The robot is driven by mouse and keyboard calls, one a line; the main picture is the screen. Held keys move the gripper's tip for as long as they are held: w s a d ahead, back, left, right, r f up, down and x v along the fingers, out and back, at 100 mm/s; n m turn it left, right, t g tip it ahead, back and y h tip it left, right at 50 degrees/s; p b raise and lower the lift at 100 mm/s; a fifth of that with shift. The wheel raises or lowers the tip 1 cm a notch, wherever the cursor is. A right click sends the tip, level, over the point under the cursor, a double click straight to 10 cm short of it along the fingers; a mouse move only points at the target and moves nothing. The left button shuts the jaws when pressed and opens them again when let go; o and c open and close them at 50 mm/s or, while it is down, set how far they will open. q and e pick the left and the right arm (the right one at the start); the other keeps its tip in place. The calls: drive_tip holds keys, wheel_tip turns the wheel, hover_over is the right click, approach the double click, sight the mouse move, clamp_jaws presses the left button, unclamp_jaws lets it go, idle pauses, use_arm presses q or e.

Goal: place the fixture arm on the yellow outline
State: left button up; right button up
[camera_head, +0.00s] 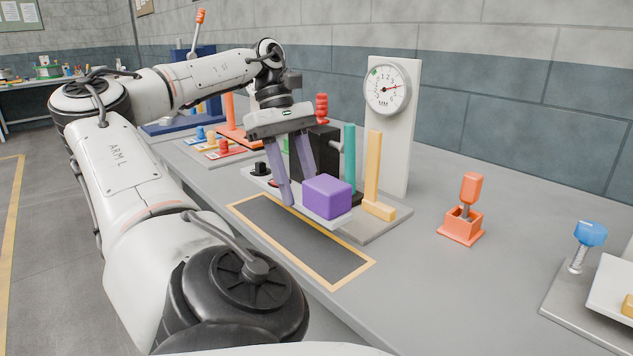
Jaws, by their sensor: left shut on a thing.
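The fixture arm (338,221) looks like a white bar with a purple block (327,196) on its right end and a black knob toward its left end. My left gripper (297,190) is shut on it, its fingers reaching down across the bar just left of the purple block. The yellow outline (342,284) is a long rectangle around a dark patch on the grey bench, in front of the bar. The bar is by the outline's far long side; I cannot tell whether it touches the bench. My right gripper is out of view.
Behind the bar stand a teal post (349,155), a yellow post (373,168) on a grey plate and a black block (325,150). A gauge panel (387,120) rises behind. An orange lever (469,192) and a blue knob (590,234) stand right.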

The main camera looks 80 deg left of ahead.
use_arm(q)
approach(305, 241)
drive_tip(key=shift+x, duration=2.4)
drive_tip(key=shift+w+d+f, duration=0.15)
drive_tip(key=shift+w+f, duration=0.05)
drive_tip(key=shift+f, duration=0.35)
drive_tip(key=o, duration=2.1)
drive_tip(key=shift+r, duration=0.1)
drive_tip(key=shift+r, duration=6.75)
drive_tip(key=shift+w+d+r, duration=0.1)
drive_tip(key=shift+d+r, duration=0.05)
drive_tip(key=shift+d, duration=0.1)
drive_tip(key=w+d, duration=0.8)
drive_tip(key=d, duration=0.5)
